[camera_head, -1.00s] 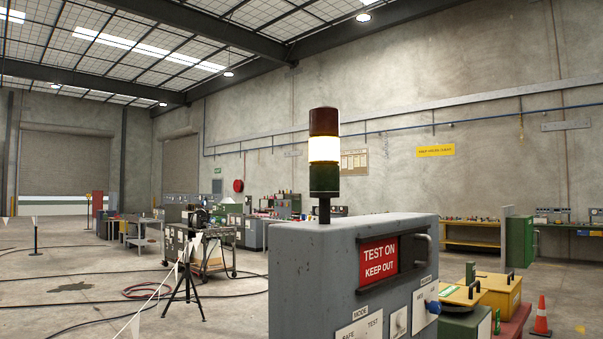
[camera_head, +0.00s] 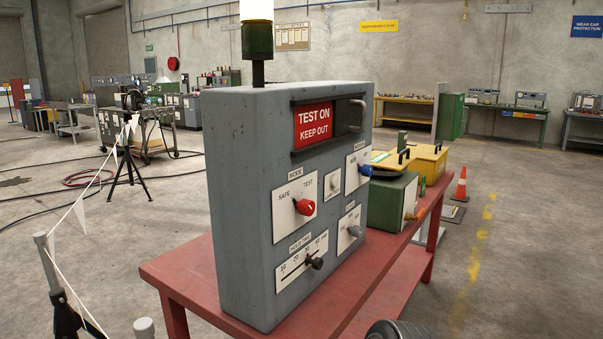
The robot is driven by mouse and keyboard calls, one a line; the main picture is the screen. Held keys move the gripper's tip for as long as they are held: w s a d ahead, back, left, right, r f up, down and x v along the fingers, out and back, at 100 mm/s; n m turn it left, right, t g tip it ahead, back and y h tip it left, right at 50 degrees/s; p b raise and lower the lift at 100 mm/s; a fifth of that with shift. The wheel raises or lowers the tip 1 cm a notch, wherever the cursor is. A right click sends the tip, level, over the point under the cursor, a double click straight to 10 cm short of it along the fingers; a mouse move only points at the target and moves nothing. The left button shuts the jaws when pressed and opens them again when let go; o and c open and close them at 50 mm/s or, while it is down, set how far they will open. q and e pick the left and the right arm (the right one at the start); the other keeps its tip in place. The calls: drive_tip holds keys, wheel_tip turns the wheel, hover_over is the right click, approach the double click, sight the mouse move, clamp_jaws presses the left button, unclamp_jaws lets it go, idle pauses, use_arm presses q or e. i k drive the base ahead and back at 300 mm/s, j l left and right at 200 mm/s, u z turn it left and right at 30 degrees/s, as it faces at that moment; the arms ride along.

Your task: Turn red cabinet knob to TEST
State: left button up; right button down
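The red knob (camera_head: 304,206) sits on the white MODE plate (camera_head: 293,218) on the front of a grey cabinet (camera_head: 240,215). The plate reads SAFE at left and TEST at right. The knob has a small pale mark, but I cannot tell which word it points to. Above it a red sign (camera_head: 314,125) reads TEST ON KEEP OUT, beside a metal handle.
The cabinet stands on a red table (camera_head: 190,265). A blue knob (camera_head: 365,169), a grey knob (camera_head: 355,230) and a black slider knob (camera_head: 316,263) share its front. A green box (camera_head: 392,200) stands behind at right. A dark ribbed object (camera_head: 397,331) shows at the bottom edge.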

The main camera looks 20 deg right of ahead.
sight(307, 207)
drive_tip(key=l+z, duration=0.15)
drive_tip(key=l, duration=0.4)
drive_tip(key=l+z, duration=0.1)
drive_tip(key=l, duration=0.45)
drive_tip(key=l+z, duration=0.15)
drive_tip(key=l, duration=0.4)
drive_tip(key=i+l+z, duration=0.15)
drive_tip(key=l, duration=0.4)
drive_tip(key=l+z, duration=0.15)
drive_tip(key=l, duration=0.4)
drive_tip(key=i, duration=0.05)
